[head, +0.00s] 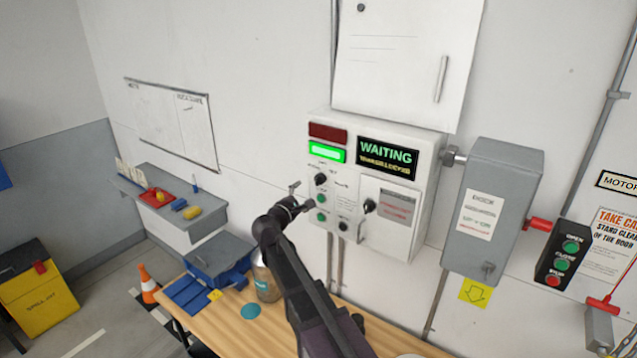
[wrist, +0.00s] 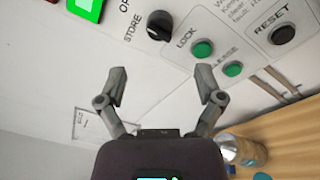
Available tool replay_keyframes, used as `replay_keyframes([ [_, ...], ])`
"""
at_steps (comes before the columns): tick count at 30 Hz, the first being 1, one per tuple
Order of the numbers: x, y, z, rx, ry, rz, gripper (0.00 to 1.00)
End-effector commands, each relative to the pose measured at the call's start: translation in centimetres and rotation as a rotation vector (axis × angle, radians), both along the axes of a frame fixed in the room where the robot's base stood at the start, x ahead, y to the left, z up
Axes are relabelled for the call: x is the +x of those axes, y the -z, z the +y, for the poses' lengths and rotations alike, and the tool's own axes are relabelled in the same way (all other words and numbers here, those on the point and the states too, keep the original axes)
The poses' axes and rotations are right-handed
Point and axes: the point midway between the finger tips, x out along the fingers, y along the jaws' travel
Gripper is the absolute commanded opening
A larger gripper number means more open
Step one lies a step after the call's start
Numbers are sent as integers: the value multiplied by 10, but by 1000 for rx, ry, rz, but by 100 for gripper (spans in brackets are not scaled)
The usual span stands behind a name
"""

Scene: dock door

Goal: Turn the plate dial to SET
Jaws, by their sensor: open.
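A black dial (head: 320,179) is on the front of the white control box (head: 405,136), below a lit green lamp (head: 326,152). In the wrist view the dial (wrist: 160,25) is near the top, with the word STORE and a cut-off word starting OP beside it. I cannot read SET on it. My gripper (head: 302,197) is in front of the box's left side, below the dial in the head view. In the wrist view its two fingers (wrist: 162,75) are spread with nothing between them, and the dial lies beyond them, apart.
Green LOCK (wrist: 202,49) and RELEASE (wrist: 233,69) buttons and a black RESET knob (wrist: 282,34) are near the dial. Another black knob (head: 370,205) is on the small door. The display (head: 387,155) reads WAITING. A bottle (head: 266,282) stands on the wooden bench (head: 235,320) below.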

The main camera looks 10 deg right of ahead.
Motion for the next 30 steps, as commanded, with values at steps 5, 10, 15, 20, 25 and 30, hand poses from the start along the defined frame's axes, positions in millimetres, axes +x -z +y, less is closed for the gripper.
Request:
replay_keyframes([
  [5,25,0,-18,0,2,0,86],
  [10,45,0,-34,0,2,0,86],
  [15,60,0,-47,0,1,0,86],
  [20,68,0,-54,0,1,0,86],
  [25,70,0,-57,0,0,0,86],
  [30,70,0,-57,0,1,0,86],
])
